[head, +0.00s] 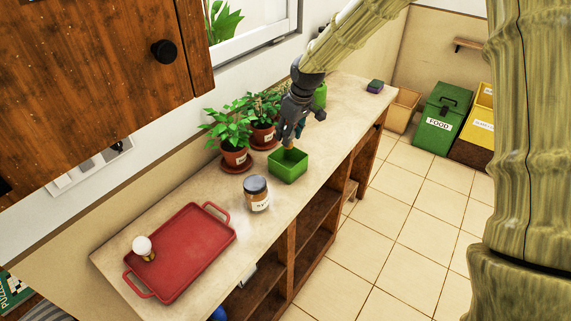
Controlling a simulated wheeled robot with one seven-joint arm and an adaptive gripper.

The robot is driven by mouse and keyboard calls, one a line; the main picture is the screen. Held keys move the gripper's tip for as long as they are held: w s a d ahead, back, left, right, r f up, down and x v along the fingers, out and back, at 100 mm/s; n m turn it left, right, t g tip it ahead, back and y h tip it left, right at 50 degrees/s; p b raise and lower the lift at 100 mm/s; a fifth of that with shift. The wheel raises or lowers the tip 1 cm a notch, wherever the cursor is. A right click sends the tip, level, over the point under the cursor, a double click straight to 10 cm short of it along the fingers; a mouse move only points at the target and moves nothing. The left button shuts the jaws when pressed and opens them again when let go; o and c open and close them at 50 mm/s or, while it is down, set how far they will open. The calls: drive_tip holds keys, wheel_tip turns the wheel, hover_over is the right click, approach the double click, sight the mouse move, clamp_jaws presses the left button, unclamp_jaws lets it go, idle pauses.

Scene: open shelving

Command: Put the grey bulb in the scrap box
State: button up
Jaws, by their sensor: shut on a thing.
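My gripper (291,133) is over the small open green box (288,171) on the counter, fingers pointing down. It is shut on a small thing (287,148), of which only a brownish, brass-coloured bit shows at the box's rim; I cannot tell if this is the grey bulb. A bulb with a pale, whitish globe and brass base (143,247) stands on the left end of the red tray (192,255), well away from my gripper. No box with a readable scrap label shows.
A labelled jar (256,194) stands between tray and green box. Potted plants (234,157) are close left of my gripper. A small dark block (375,86) lies at the counter's far end. A tan open box (402,110), a green FOOD bin (441,118) and a yellow bin (476,137) stand on the floor.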

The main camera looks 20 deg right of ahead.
sight(288, 148)
drive_tip(key=shift+w+f, duration=0.1)
drive_tip(key=shift+f, duration=0.05)
drive_tip(key=x, duration=0.1)
drive_tip(key=p+x, duration=0.1)
drive_tip(key=x, duration=0.1)
drive_tip(key=s+x, duration=0.1)
drive_tip(key=shift+w+d+f+p, duration=0.15)
drive_tip(key=shift+f+p, duration=0.2)
drive_tip(key=shift+f, duration=0.7)
drive_tip(key=shift+f+p, duration=0.65)
drive_tip(key=shift+f, duration=0.95)
drive_tip(key=shift+f, duration=0.15)
drive_tip(key=o, duration=0.7)
drive_tip(key=b+v, duration=0.2)
drive_tip(key=v, duration=1)
drive_tip(key=shift+b, duration=0.4)
